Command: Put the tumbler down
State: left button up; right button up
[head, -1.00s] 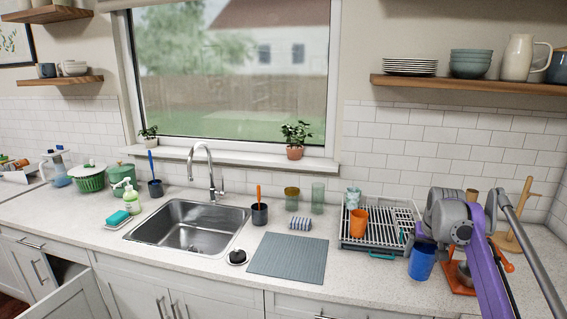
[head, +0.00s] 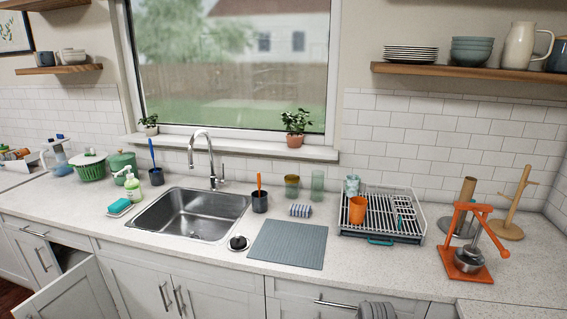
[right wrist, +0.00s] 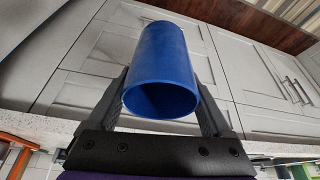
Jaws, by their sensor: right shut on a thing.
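The blue tumbler (right wrist: 165,62) is in my right gripper (right wrist: 168,88), seen in the right wrist view. The two dark fingers press on its sides, and its round open end faces the camera. Grey cabinet fronts lie behind it, with the counter edge lower in that picture. My left gripper is in neither view.
The counter (head: 390,267) is clear between the grey mat (head: 288,246) and the orange press (head: 466,262). The dish rack (head: 383,238) holds an orange cup (head: 357,210). The sink (head: 190,214) is left of the mat. A cabinet door (head: 72,291) at left stands open.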

jog(key=s+a+f, duration=0.3)
jog(key=s, duration=0.3)
jog(key=shift+s+f+n, duration=0.2)
jog(key=shift+n, duration=0.1)
